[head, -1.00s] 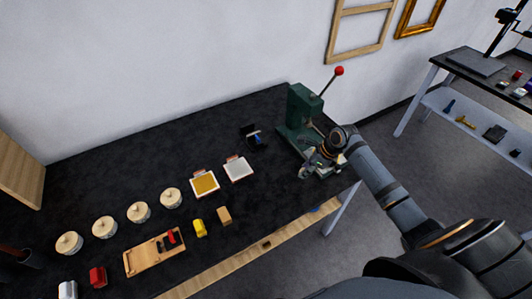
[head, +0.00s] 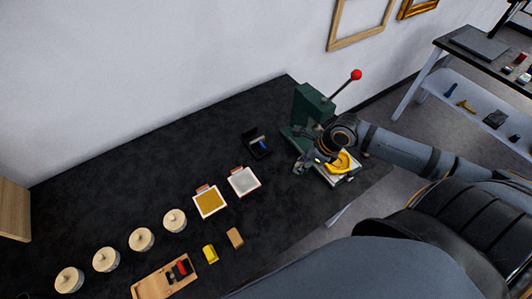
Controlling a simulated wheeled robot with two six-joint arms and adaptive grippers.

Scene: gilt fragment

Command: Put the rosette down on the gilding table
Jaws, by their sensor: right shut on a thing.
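My right gripper (head: 323,163) is at the green press at the back right of the black table (head: 130,165). It is shut on a yellow-gold curved piece, which I take to be the rosette (head: 342,163). The rosette shows just right of the fingers, over the pale plate (head: 345,178) at the press's foot. The fingers and wrist hide part of it, and I cannot tell whether it touches the plate. My left gripper is not in view.
The green press (head: 308,108) has a red-knobbed lever. A black item (head: 256,144), a white-topped pad (head: 243,181) and a gold-topped pad (head: 209,201) lie left of it. Several lidded pots (head: 175,220) line the left. The table's back middle is clear.

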